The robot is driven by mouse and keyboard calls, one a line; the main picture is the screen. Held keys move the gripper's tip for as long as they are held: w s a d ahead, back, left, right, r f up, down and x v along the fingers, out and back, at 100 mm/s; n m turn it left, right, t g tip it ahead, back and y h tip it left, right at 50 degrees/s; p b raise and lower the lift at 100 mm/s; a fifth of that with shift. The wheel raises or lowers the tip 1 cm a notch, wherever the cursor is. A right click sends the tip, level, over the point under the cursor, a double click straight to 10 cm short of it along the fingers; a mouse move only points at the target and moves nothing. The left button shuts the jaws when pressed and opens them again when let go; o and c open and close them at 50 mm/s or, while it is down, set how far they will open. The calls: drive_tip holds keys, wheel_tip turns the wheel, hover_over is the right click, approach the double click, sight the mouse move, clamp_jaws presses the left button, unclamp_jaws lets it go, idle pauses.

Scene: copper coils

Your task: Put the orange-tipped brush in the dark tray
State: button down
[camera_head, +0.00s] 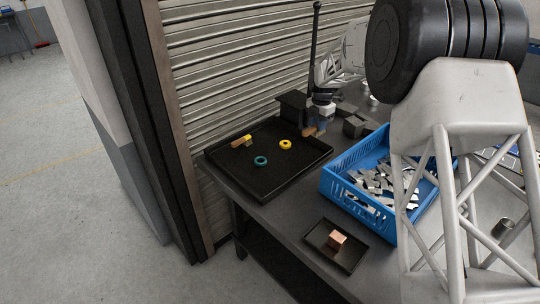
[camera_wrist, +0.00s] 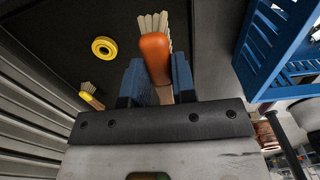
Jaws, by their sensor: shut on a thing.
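My gripper (camera_head: 321,123) is shut on the orange-tipped brush (camera_wrist: 155,52). In the wrist view the blue fingers (camera_wrist: 156,88) close around it, with its orange end and pale bristles pointing away from the palm. In the head view a small tan part of the brush (camera_head: 309,131) shows under the fingers; the rest is hidden. The large dark tray (camera_head: 272,191) lies on the table, left of my gripper. The brush is near the tray's back right edge; I cannot tell its exact height. A yellow-tipped brush (camera_head: 241,141), a yellow ring (camera_head: 285,144) and a teal ring (camera_head: 260,161) are in the tray.
A blue crate (camera_head: 357,209) of metal pieces stands right of the tray. A small dark tray (camera_head: 322,252) with a copper-coloured block (camera_head: 337,239) is in front. Dark blocks (camera_head: 354,127) stand near my gripper. A slatted shutter (camera_head: 235,70) rises behind. The tray's front has free room.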

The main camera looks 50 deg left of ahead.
drive_tip(key=shift+f, duration=0.1)
drive_tip(key=shift+f, duration=3.05)
drive_tip(key=shift+f, duration=1.85)
drive_tip(key=shift+f, duration=0.15)
drive_tip(key=c, duration=0.9)
unclamp_jaws()
drive_tip(key=shift+c, duration=0.2)
wheel_tip(320, 180, up, 12)
drive_tip(key=shift+r, duration=0.15)
